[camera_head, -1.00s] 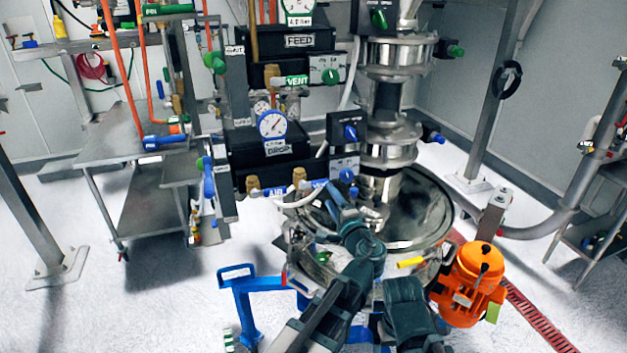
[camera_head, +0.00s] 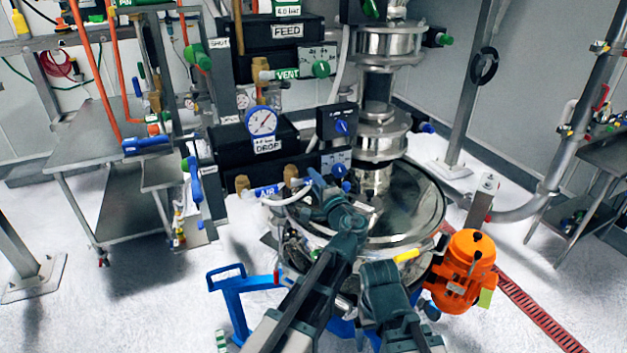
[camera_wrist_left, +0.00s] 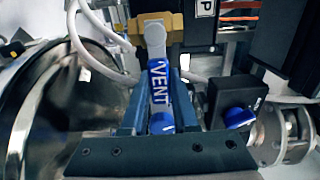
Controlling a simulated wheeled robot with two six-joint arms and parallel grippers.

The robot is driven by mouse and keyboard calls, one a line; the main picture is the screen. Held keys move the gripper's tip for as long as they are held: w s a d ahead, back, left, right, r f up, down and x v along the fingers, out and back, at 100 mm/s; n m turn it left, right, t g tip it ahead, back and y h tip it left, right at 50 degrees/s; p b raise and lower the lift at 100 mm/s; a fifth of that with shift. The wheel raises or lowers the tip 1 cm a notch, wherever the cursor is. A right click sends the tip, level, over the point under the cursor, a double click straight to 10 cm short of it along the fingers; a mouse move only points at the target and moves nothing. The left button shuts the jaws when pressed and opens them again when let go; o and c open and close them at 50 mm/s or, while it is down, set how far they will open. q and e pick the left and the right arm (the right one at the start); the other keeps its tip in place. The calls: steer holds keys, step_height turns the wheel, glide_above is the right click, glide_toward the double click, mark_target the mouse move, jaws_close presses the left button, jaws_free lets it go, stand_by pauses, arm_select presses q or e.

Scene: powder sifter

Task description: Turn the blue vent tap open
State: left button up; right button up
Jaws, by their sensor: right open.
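In the left wrist view, the blue vent tap (camera_wrist_left: 160,88) is a slim blue handle lettered VENT, below a brass valve body (camera_wrist_left: 157,25). My left gripper (camera_wrist_left: 160,100) has its two blue fingers close along both sides of the handle and looks shut on it. In the head view my left gripper (camera_head: 316,182) is at the brass fittings below the DROP box, and its fingers hide most of the handle. My right gripper (camera_head: 384,280) is low in front of the steel vessel. It is open, though its fingertips are hard to make out.
A blue AIR handle (camera_head: 268,190) is just left of the vent tap. A white hose (camera_head: 290,200) loops close by. A black box with a blue knob (camera_head: 341,127) stands to the right. The steel vessel (camera_head: 425,205) and an orange motor (camera_head: 466,270) are in front.

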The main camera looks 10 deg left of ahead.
arm_select(q)
jaws_close()
stand_by(0.9)
